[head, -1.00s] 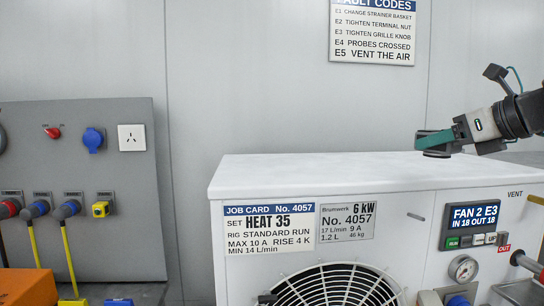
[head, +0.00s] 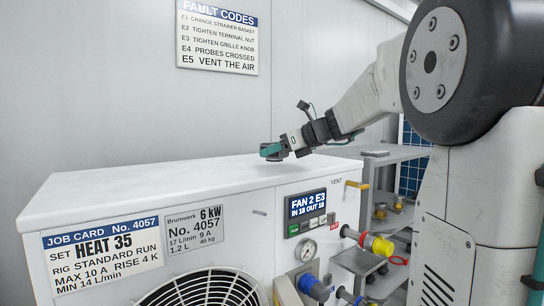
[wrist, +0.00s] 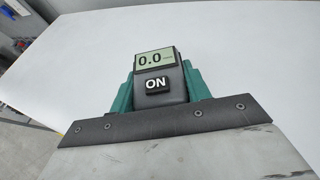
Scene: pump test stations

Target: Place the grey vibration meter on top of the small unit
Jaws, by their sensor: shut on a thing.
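The grey vibration meter (wrist: 160,78) is between the teal fingers of my gripper (wrist: 160,95) in the wrist view. Its display reads 0.0 and a button below reads ON. In the head view my gripper (head: 271,150) reaches in from the right, and the meter shows only as a small dark shape at the fingertips. They are over the white top (head: 160,185) of the unit with the job card, toward its back edge. I cannot tell whether the meter touches the top.
The unit's front has a FAN 2 E3 display (head: 306,203), a pressure gauge (head: 306,250) and a fan grille (head: 205,292). Grey shelves (head: 385,215) with fittings stand to the right. A fault codes sign (head: 217,37) hangs on the wall. Much of the white top is bare.

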